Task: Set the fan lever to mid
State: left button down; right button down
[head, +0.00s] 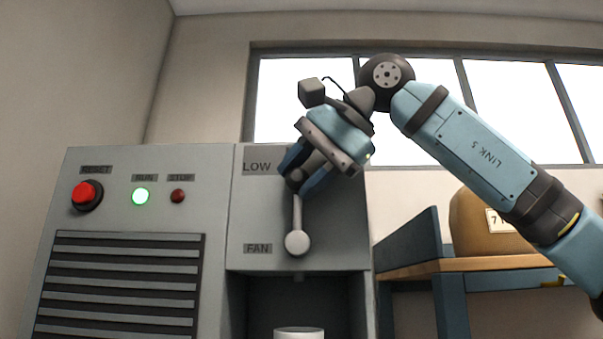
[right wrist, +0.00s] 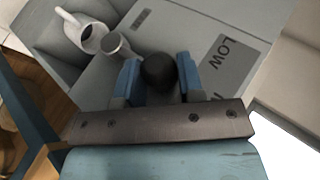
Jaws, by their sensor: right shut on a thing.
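In the right wrist view the black knob (right wrist: 158,72) sits between the blue fingers, with the hub (right wrist: 116,44) beyond. Part of another label shows beside my gripper there, mostly hidden. My left gripper is not in view.
The grey machine has a red RESET button (head: 86,195), a lit green RUN lamp (head: 140,196), a dark red STOP lamp (head: 178,196) and a vent (head: 120,285). A white cup (right wrist: 85,32) stands below the lever.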

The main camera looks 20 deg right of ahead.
jog(key=c, duration=0.8)
grip_release()
jog(key=shift+f, duration=0.1)
jog(key=shift+o, duration=0.2)
jog(key=b+v, duration=0.1)
jog(key=v, duration=1.2)
jog(key=shift+s+d+r, duration=0.25)
